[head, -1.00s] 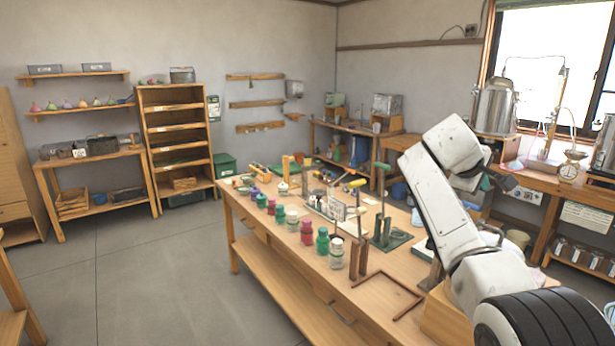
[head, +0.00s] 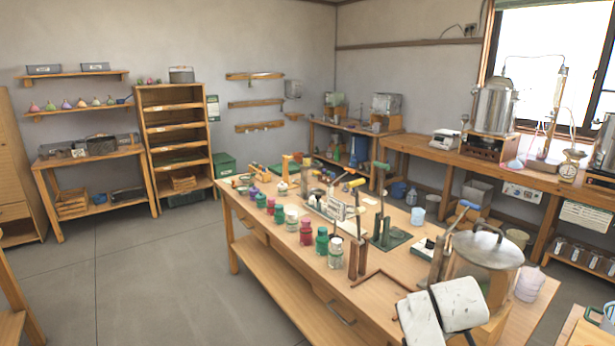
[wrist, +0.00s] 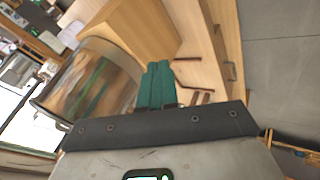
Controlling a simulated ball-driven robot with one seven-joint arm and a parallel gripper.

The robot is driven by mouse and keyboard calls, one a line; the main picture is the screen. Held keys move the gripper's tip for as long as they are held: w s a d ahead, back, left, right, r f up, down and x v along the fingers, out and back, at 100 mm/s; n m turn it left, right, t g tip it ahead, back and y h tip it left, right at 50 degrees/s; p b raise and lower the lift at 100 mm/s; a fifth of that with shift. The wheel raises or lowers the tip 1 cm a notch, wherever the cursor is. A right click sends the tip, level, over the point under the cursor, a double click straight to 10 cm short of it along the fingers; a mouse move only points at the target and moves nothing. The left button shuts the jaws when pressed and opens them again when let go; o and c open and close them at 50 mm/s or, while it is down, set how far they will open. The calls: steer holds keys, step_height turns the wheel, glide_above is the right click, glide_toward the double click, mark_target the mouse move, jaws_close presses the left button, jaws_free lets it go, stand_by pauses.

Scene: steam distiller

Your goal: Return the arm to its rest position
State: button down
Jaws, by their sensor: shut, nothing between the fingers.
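My gripper (wrist: 157,84) shows in the wrist view, its two green fingers side by side and shut on nothing. In the head view only a white part of my arm (head: 442,312) shows, low at the bottom edge, right of centre; the fingers are out of sight there. In the wrist view the fingers point over the bench's wooden side, next to a large glass-like vessel.
A lidded vessel (head: 484,258) stands at the near right end of the long workbench (head: 385,283), close to my arm. Several red, green and white jars (head: 306,232) line the bench. A metal still (head: 493,108) stands by the window. Floor (head: 150,270) at left is clear.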

steer(key=s+a+f+m+y, duration=0.15)
steer(key=s+f, duration=0.25)
steer(key=s, duration=0.4)
steer(key=s+a+f+y, duration=0.1)
steer(key=s+a+f, duration=0.1)
steer(key=s+f, duration=0.35)
steer(key=s+a+r+m+g+y, duration=0.1)
steer(key=s+a+m+y, duration=0.1)
steer(key=s, duration=1.8)
steer(key=s+d+f+m+g, duration=0.1)
steer(key=s+f+g, duration=0.3)
steer(key=s, duration=0.6)
step_height(320, 180, down, 2)
steer(key=shift+f+b, duration=0.25)
steer(key=shift+b, duration=0.1)
steer(key=shift+d, duration=0.1)
